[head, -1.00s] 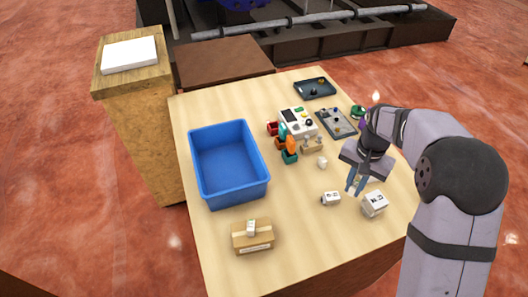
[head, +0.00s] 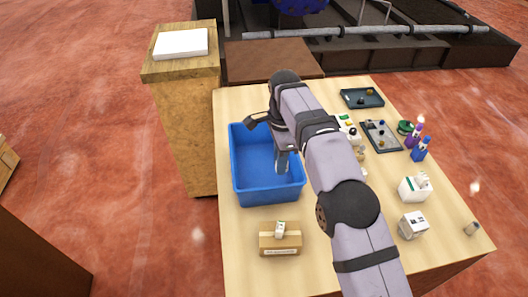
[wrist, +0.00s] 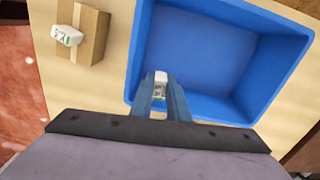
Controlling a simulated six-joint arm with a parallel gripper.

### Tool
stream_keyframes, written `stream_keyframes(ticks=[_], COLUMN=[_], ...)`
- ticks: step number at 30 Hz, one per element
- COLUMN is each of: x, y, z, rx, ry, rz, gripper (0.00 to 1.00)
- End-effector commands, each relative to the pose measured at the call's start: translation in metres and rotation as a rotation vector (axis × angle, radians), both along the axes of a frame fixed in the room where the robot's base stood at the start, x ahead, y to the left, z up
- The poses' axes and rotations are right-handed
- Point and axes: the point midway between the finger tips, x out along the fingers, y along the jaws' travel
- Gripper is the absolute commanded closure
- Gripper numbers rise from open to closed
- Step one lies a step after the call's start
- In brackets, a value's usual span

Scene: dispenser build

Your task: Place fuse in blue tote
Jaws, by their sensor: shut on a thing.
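The blue tote (head: 240,180) stands on the left side of the table and looks empty inside. It also fills much of the wrist view (wrist: 235,112). My gripper (head: 283,168) points down over the right part of the tote's opening. In the head view the block is hidden.
A cardboard box (head: 280,243) with a small white block (head: 280,229) on it stands in front of the tote. White boxes (head: 412,225) (head: 415,188), bottles (head: 420,150) and trays (head: 362,98) are on the right. My arm hides the table's middle.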

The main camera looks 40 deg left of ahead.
Motion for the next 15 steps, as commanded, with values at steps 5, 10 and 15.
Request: stream_keyframes(ticks=[5,10,15], x=[-0.022,-0.027,-0.026], y=[0.021,0.025,0.025], z=[-0.005,-0.005,-0.014], rx=[0.0,0.001,-0.002], ry=[0.0,-0.001,0.001], rz=[-0.055,-0.076,-0.074], gripper=[1.0,1.0,1.0])
